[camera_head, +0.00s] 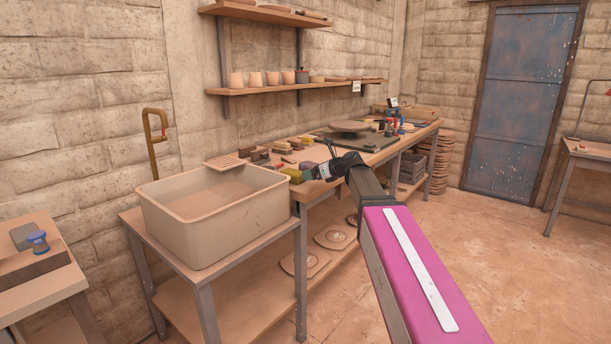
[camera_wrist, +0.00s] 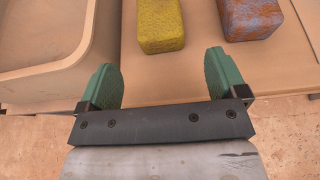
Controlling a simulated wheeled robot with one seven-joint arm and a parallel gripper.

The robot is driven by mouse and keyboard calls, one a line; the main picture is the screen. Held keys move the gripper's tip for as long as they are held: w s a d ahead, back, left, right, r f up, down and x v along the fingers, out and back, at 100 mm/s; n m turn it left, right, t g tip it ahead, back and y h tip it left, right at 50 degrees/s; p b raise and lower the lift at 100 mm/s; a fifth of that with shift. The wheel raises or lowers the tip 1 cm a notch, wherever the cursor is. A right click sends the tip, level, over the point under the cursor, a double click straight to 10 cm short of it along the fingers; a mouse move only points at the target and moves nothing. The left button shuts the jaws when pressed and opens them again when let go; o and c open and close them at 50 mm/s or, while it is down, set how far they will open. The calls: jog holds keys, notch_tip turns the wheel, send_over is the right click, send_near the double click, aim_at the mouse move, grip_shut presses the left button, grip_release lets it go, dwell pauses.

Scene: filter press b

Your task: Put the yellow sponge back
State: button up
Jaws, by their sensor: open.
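The yellow sponge (camera_wrist: 161,27) lies on the bench just beyond my gripper in the wrist view. It also shows small in the head view (camera_head: 291,174), beside the sink's right rim. My gripper (camera_wrist: 163,85) is open, its two green fingers apart with nothing between them. The sponge sits ahead of the gap between the fingertips, apart from them. In the head view my gripper (camera_head: 308,173) reaches over the bench's near end, and its fingers are too small to make out well.
A reddish-blue block (camera_wrist: 250,17) lies right of the sponge. Brushes (camera_head: 297,144) and a turntable (camera_head: 349,127) stand farther along the bench. Shelves (camera_head: 290,88) hang above.

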jog(key=s+d+f+n+g+h, duration=0.2)
jog(key=s+d+f+n, duration=0.3)
jog(key=s+f+n, duration=0.3)
jog(key=s+d+f+n+g+h, duration=0.3)
jog(key=s+f+n, duration=0.6)
jog(key=f, duration=0.6)
jog(key=s+d+f+n+g+h, duration=0.3)
jog(key=s+d+f+n+h, duration=0.2)
jog(key=s+d+f+n, duration=0.3)
jog(key=s+f, duration=0.3)
jog(key=shift+s+d+f+n+h, duration=0.15)
jog(key=shift+s+d+n+h, duration=0.15)
jog(key=shift+d+h, duration=0.1)
